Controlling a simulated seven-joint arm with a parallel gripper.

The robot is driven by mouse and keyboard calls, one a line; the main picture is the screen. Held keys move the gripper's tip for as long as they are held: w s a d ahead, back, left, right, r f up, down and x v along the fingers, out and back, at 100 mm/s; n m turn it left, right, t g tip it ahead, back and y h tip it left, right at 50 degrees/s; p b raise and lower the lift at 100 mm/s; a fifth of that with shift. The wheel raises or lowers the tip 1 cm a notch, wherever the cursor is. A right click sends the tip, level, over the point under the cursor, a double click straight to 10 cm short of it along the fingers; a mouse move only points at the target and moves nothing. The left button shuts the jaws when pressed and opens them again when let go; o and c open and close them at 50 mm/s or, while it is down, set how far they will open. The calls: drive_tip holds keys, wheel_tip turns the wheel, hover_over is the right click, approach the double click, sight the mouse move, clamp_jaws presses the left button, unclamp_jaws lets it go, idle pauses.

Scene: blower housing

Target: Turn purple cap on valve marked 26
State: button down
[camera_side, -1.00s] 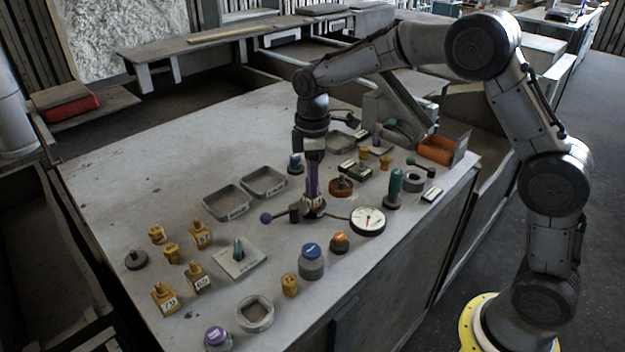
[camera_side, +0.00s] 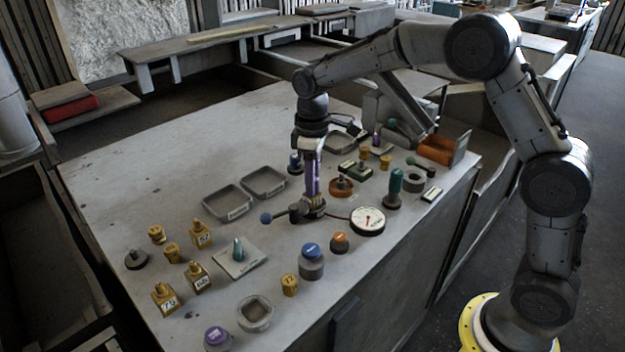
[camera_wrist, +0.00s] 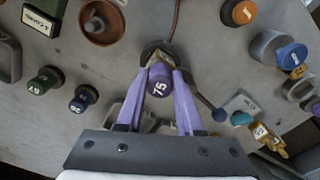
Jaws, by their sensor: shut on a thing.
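My gripper (camera_side: 311,194) points straight down at a valve (camera_side: 306,210) near the middle of the bench. In the wrist view, my gripper's two purple fingers (camera_wrist: 162,84) are shut on the sides of a purple cap (camera_wrist: 159,92). White digits on the cap look like 75, but they are tilted and I cannot read them surely. The grey valve body (camera_wrist: 156,50) is partly hidden behind the cap. In the side view the fingers hide most of the cap. Another purple cap (camera_side: 216,335) is on a grey base at the front edge.
A lever with a blue ball (camera_side: 266,218) sticks out left of the valve. A red hose runs right to a round gauge (camera_side: 368,221). A blue-capped valve (camera_side: 311,252) and an orange cap (camera_side: 339,241) stand in front. Empty trays (camera_side: 228,202) lie behind left. The far-left bench is clear.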

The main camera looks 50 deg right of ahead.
drive_tip(key=shift+m, duration=0.9)
drive_tip(key=shift+c, duration=0.3)
unclamp_jaws()
drive_tip(key=shift+r, duration=0.1)
drive_tip(key=shift+r, duration=3.7)
drive_tip(key=shift+r, duration=0.1)
